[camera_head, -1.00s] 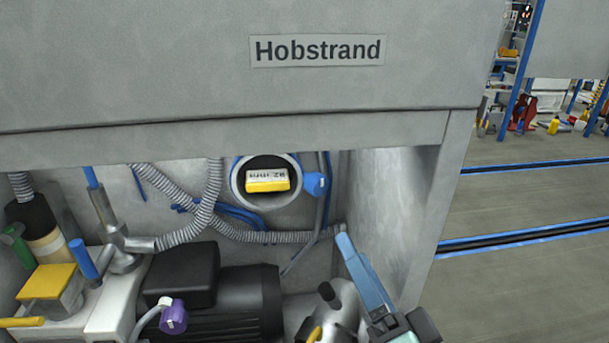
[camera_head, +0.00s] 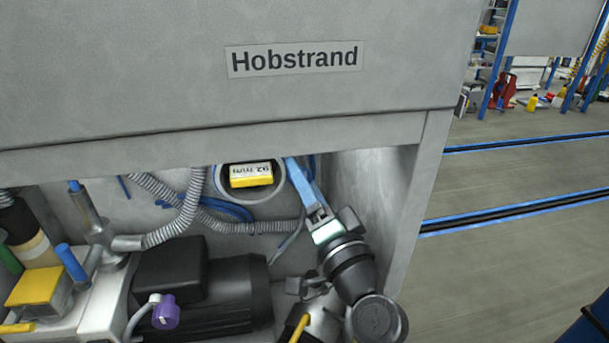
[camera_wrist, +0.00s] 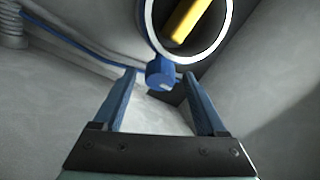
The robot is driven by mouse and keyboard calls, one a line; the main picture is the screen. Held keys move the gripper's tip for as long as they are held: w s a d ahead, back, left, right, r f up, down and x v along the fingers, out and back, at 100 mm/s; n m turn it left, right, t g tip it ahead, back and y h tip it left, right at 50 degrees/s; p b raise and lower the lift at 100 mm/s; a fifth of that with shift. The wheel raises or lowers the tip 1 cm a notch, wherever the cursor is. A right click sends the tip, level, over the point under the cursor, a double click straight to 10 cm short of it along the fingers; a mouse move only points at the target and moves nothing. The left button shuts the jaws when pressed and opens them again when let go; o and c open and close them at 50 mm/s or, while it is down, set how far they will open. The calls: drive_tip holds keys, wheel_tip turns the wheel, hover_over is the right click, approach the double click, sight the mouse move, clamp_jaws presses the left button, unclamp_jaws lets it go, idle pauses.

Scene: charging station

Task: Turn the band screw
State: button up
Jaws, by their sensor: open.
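The band screw (camera_wrist: 161,72) is a blue knob on the side of a pale ring-shaped band (camera_wrist: 150,34). In the wrist view it shows between the fingertips of my gripper (camera_wrist: 158,80), near their ends. The blue fingers are apart with space on both sides of the knob, and nothing is gripped. In the head view my gripper (camera_head: 296,166) reaches up to the right side of the band (camera_head: 222,193), and its fingers hide the screw there. Whether the tips have passed around the knob cannot be told.
A yellow labelled block (camera_head: 251,176) sits inside the band. Grey corrugated hoses (camera_head: 185,218) and blue cables run beside it. A black motor (camera_head: 215,295) stands below left. The cabinet's lower edge (camera_head: 200,150) overhangs, and a side wall (camera_head: 375,180) is close on the right.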

drive_tip(key=shift+w+a, duration=0.15)
drive_tip(key=shift+w, duration=0.15)
clamp_jaws()
